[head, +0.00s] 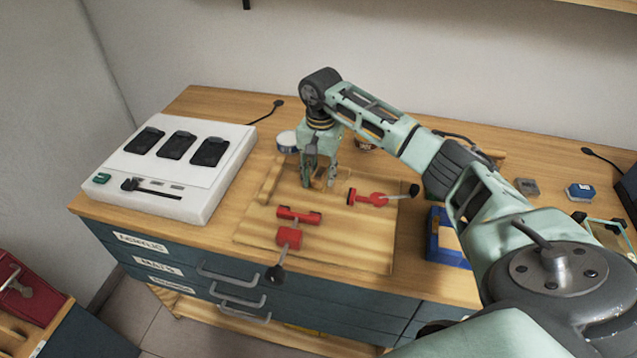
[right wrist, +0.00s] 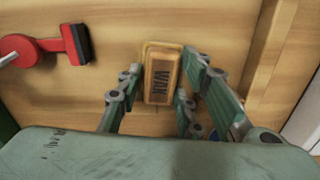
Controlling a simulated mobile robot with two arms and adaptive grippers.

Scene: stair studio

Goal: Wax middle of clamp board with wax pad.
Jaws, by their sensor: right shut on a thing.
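The clamp board (head: 345,245) is a pale wooden board on the bench top, with red clamps on it. My right gripper (head: 319,178) points down over the back middle part of the board. It is shut on the wax pad, a small tan block marked WAX that shows between the fingers (right wrist: 163,68) in the right wrist view; the wax pad (right wrist: 160,76) lies flat against or just above the board, and I cannot tell which. In the head view the fingers mostly hide the pad. My left gripper is not in view.
A red clamp (head: 370,197) stands right of the gripper and another red clamp (head: 290,236) stands in front. A white charger with dark slots (head: 172,165) is at the left. A blue box (head: 445,240) is right of the board.

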